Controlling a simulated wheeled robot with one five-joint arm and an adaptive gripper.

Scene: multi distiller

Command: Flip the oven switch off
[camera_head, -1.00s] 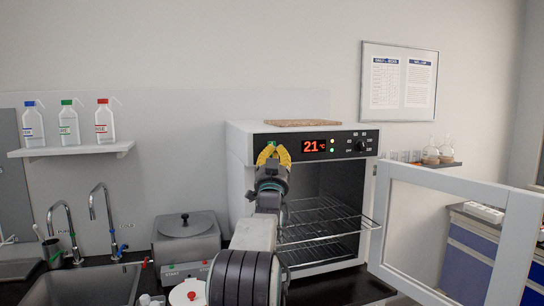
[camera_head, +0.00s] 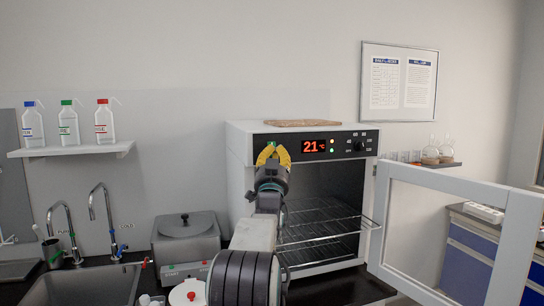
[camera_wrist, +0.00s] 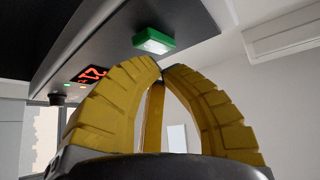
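The oven (camera_head: 240,165) is a white box with a black front panel, a red display (camera_head: 314,146) reading 21 and a wide-open door (camera_head: 455,185). The oven switch (camera_wrist: 154,41) is a green-framed rocker with a pale, lit-looking face, on the dark panel in the wrist view. My gripper (camera_head: 272,149) has yellow fingers and is raised in front of the panel's left end. In the wrist view my gripper (camera_wrist: 160,66) has its fingertips together with nothing between them. The tips are just below the switch in that picture; I cannot tell whether they touch it.
The open door's frame reaches out to the right of the oven. Wire racks (camera_head: 325,222) stick out of the oven below my gripper. A grey water bath (camera_head: 186,236) and a sink (camera_head: 85,288) are to the left. A board (camera_head: 302,123) lies on the oven.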

